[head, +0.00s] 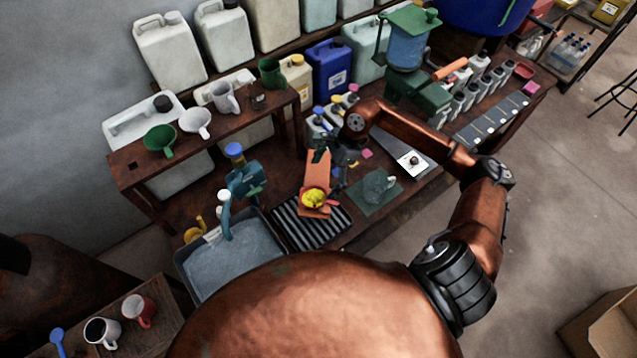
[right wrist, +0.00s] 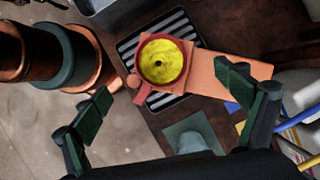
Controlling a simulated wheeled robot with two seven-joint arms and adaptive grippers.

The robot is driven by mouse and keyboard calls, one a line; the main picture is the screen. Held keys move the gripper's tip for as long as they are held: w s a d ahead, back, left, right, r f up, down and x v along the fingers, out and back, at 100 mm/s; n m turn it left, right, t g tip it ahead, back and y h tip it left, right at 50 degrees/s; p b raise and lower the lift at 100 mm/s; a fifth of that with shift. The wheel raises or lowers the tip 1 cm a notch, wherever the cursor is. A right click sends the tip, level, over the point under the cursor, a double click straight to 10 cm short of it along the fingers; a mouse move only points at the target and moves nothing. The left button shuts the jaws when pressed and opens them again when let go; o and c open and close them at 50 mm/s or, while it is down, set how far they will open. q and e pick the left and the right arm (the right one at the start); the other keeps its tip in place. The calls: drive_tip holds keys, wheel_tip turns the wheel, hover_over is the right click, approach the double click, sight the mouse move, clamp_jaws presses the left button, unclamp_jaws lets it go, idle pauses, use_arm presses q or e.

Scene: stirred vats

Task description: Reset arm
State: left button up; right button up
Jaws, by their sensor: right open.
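My right gripper (head: 340,155) is over the workbench, near an orange board (head: 318,170). In the right wrist view its two dark green fingers (right wrist: 170,110) are spread wide with nothing between them. A red cup with yellow contents (head: 314,198) sits at the near end of the board, beside the black-and-white striped mat; the cup also shows in the right wrist view (right wrist: 162,64), beyond the fingertips and apart from them. My left gripper does not show.
A grey sink basin (head: 230,255) lies left of the striped mat (head: 312,228). A green cloth (head: 376,190) and a white square plate (head: 413,162) lie to the right. A raised shelf (head: 190,140) holds funnels and mugs, with jerrycans behind. Bottles (head: 460,100) line the right end.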

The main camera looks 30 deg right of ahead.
drive_tip(key=shift+d+r, duration=0.1)
drive_tip(key=shift+r, duration=0.2)
